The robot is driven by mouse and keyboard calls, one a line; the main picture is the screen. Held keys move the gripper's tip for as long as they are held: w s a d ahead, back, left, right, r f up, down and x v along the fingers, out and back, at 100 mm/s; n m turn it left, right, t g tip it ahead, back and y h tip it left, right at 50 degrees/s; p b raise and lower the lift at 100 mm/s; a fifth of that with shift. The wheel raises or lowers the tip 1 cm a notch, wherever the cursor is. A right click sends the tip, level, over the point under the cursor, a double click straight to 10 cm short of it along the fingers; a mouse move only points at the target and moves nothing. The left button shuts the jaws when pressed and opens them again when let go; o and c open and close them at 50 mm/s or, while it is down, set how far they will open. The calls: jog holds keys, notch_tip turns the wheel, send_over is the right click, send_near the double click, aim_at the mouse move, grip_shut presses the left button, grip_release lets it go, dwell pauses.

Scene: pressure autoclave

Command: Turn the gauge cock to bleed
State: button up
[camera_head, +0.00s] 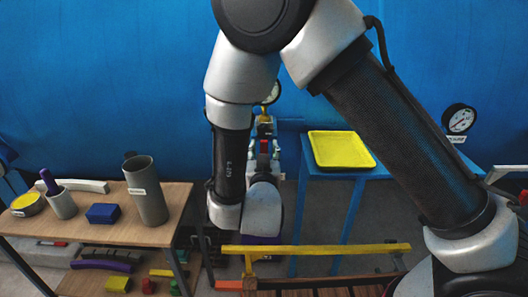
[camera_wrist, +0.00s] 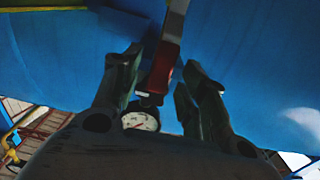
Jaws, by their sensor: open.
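In the wrist view my gripper (camera_wrist: 163,64) is open, with one dark finger on each side of a red-gripped lever (camera_wrist: 164,66). The lever looks like the gauge cock's handle. It runs up and down the picture between the fingers; I cannot tell whether either finger touches it. A round white gauge dial (camera_wrist: 140,121) shows below it, near the gripper's base. In the head view a gauge (camera_head: 271,92) is partly hidden behind my arm, with a small red part (camera_head: 264,146) below it. My wrist hides most of the fitting there.
A wooden table (camera_head: 90,229) at left holds a grey cylinder (camera_head: 146,190), a blue block (camera_head: 103,213) and other items. A blue table (camera_head: 318,172) with a yellow tray (camera_head: 341,150) stands right of my wrist. A yellow bar (camera_head: 330,249) crosses low in front. Another gauge (camera_head: 459,118) is at right.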

jog(key=shift+w, duration=0.1)
grip_shut()
dwell(0.3)
jog(key=a+f+n, duration=0.9)
jog(key=n, duration=0.9)
jog(key=shift+w, duration=0.15)
jog(key=shift+f, duration=0.2)
dwell(0.5)
grip_release()
